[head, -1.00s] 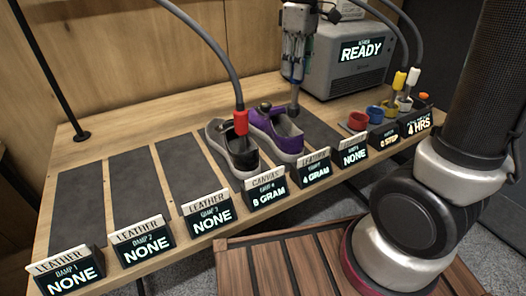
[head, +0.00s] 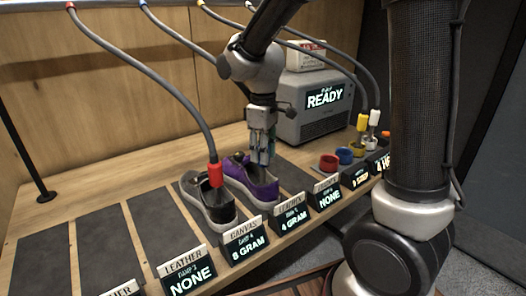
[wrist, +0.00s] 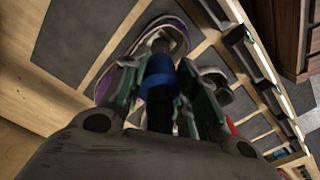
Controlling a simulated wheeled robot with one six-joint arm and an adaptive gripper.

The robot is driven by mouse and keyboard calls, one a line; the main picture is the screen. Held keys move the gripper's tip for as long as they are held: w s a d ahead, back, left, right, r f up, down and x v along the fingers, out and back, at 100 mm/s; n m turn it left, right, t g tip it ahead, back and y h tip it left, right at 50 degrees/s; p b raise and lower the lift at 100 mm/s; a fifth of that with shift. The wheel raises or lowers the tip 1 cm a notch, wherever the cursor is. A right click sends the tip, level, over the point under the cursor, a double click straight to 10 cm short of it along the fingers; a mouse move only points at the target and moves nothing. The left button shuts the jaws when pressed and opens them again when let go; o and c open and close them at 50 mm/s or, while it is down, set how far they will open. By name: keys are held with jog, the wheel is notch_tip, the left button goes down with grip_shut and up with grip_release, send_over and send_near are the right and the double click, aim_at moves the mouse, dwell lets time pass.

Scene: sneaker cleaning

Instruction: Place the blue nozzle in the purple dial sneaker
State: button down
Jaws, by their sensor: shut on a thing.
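The purple dial sneaker (head: 250,181) stands on a dark pad of the wooden bench in the head view, its dial near the tongue. My gripper (head: 263,148) points down over its opening, toward the heel end. In the wrist view the blue nozzle (wrist: 160,84) sits between my two fingers, which are shut on it. Part of the purple sneaker (wrist: 178,30) shows behind the fingers there. In the head view the nozzle is mostly hidden by the fingers, and I cannot tell how deep its tip reaches into the shoe.
A dark canvas sneaker (head: 197,193) with a red nozzle (head: 215,175) in it stands close on the left. A grey READY machine (head: 316,108) is behind. Colored cups, a red one (head: 328,163) among them, stand at right. Label signs line the front edge. Empty pads (head: 103,207) lie left.

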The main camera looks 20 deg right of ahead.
jog(key=c, duration=1.1)
grip_release()
jog(key=shift+f, duration=0.1)
notch_tip(320, 180, up, 12)
jog(key=shift+r, duration=0.15)
jog(key=s+d+f+m+t, duration=0.1)
jog(key=s+d+m+t, duration=0.3)
jog(key=s+d+m, duration=0.5)
jog(key=s+d, duration=0.6)
jog(key=s, duration=0.4)
